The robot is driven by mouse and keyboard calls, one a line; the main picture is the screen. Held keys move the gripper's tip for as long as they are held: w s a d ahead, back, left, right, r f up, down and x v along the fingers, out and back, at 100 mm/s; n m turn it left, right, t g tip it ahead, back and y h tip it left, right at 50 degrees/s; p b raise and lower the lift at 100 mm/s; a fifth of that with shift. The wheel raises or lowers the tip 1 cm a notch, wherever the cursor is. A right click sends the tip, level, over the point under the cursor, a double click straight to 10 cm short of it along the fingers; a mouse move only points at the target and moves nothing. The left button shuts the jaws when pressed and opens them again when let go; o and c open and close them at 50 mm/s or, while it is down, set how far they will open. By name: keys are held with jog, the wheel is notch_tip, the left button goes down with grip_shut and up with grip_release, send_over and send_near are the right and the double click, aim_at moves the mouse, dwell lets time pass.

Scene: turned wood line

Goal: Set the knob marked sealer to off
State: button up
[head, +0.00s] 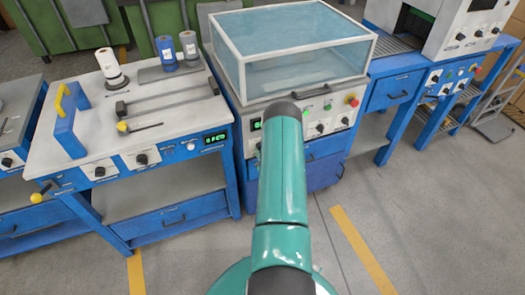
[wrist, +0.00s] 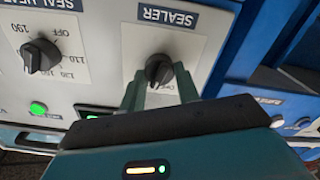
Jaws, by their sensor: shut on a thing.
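In the wrist view, the knob marked sealer (wrist: 157,69) is a black knob on a light grey panel, under a dark SEALER label (wrist: 166,17). My gripper (wrist: 159,76) has one finger at each side of it and is shut on the knob. The lettering below the knob is partly hidden between the fingers and too small to read surely. I cannot tell which mark the knob points to. In the head view my arm hides the gripper and the knob it holds.
The seal heat knob (wrist: 41,56) and a green button (wrist: 38,109) are to the left in the wrist view. In the head view, a clear-topped machine (head: 295,65) stands ahead, a bench with rolls (head: 108,68) left, another blue machine (head: 397,88) right. Grey floor is open in front.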

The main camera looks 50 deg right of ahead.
jog(key=n, duration=0.9)
jog(key=shift+a+f, duration=0.1)
jog(key=shift+n, duration=0.3)
jog(key=o, duration=1)
jog(key=v, duration=1.4)
